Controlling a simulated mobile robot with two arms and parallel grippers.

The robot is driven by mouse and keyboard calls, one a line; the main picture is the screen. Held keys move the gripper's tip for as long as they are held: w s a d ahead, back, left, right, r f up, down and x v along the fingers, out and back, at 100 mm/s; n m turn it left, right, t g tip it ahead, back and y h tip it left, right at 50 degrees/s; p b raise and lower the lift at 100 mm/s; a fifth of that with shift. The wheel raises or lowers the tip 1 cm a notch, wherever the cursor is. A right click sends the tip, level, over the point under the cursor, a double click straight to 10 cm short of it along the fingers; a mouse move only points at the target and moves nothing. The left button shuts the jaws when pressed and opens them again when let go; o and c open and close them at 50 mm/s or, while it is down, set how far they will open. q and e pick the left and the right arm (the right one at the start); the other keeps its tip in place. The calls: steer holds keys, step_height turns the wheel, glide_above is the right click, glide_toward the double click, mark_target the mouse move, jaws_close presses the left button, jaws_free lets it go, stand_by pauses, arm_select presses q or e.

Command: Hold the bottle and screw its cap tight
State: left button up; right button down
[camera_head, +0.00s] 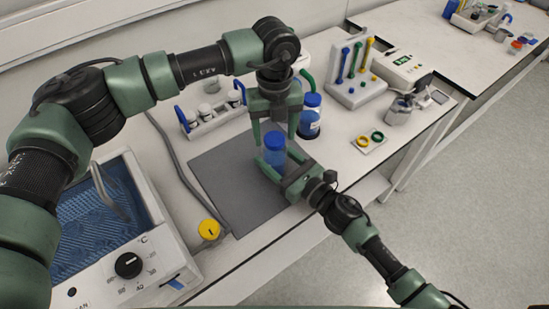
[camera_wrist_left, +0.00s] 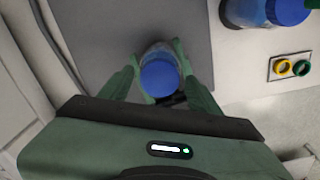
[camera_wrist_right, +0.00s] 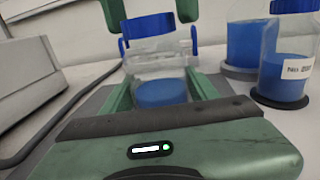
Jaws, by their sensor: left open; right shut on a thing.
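The bottle (camera_head: 273,157) is clear with blue contents and a blue cap (camera_head: 274,140). It stands upright on the dark grey mat (camera_head: 222,174). My right gripper (camera_head: 278,167) is shut around the bottle's body from the front right; the right wrist view shows the bottle (camera_wrist_right: 158,72) between its fingers. My left gripper (camera_head: 274,136) points down from above, open, with its fingers on either side of the cap. In the left wrist view the cap (camera_wrist_left: 160,78) lies between the fingers. In the right wrist view the cap (camera_wrist_right: 148,27) sits on the bottle's neck.
A second blue-capped bottle (camera_head: 310,116) stands just behind and right. A rack of small vials (camera_head: 209,112) is behind left. A blue-basket bath (camera_head: 101,220) fills the left front. Yellow and green rings (camera_head: 369,140) lie to the right. The mat's front is clear.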

arm_select(q)
steer(key=shift+f, duration=0.25)
